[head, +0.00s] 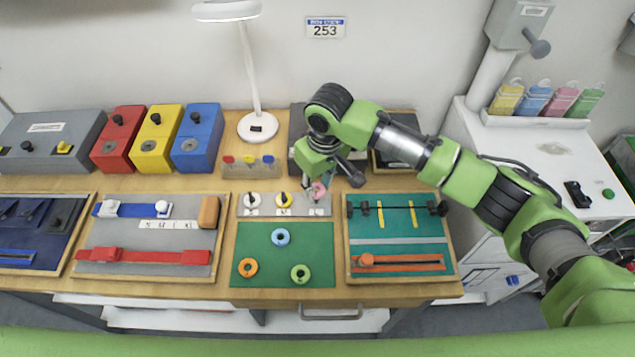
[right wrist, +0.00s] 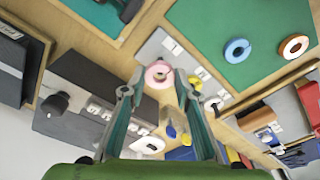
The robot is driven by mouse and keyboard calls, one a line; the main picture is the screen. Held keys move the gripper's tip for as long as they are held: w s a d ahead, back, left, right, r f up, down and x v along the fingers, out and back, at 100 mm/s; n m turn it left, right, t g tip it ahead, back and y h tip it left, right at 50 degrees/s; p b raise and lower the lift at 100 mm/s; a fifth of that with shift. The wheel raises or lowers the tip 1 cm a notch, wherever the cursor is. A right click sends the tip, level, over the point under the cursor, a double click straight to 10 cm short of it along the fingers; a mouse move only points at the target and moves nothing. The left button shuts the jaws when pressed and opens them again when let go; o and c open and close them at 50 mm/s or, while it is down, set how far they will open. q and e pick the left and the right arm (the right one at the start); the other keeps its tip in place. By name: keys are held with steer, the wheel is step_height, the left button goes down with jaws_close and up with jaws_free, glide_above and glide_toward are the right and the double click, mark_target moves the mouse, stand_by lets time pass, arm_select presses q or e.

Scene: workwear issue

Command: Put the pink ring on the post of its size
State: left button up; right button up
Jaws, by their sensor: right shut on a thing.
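The pink ring (head: 318,190) is at the right end of a grey post board (head: 265,212), and it also shows in the right wrist view (right wrist: 159,74). My right gripper (head: 320,183) is shut on it, with one finger on each side in the right wrist view (right wrist: 154,88). The board bears short dark posts on a white disc (head: 253,199) and a yellow disc (head: 284,200). The right-hand post is largely hidden by the gripper and the ring. I cannot tell whether the ring is around that post or just above it. My left gripper is not in view.
A green mat (head: 261,247) in front holds a blue ring (head: 281,236), an orange ring (head: 248,268) and a green ring (head: 300,274). Dark boxes stand behind the gripper. A lamp (head: 257,125) stands at the back. A teal slider board (head: 398,227) lies to the right.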

steer(key=shift+f, duration=0.4)
stand_by(0.3)
steer(key=o, duration=0.7)
steer(key=shift+o, duration=0.2)
steer(key=o, duration=0.4)
steer(key=shift+r, duration=0.15)
step_height(320, 180, up, 7)
steer(key=p, duration=0.8)
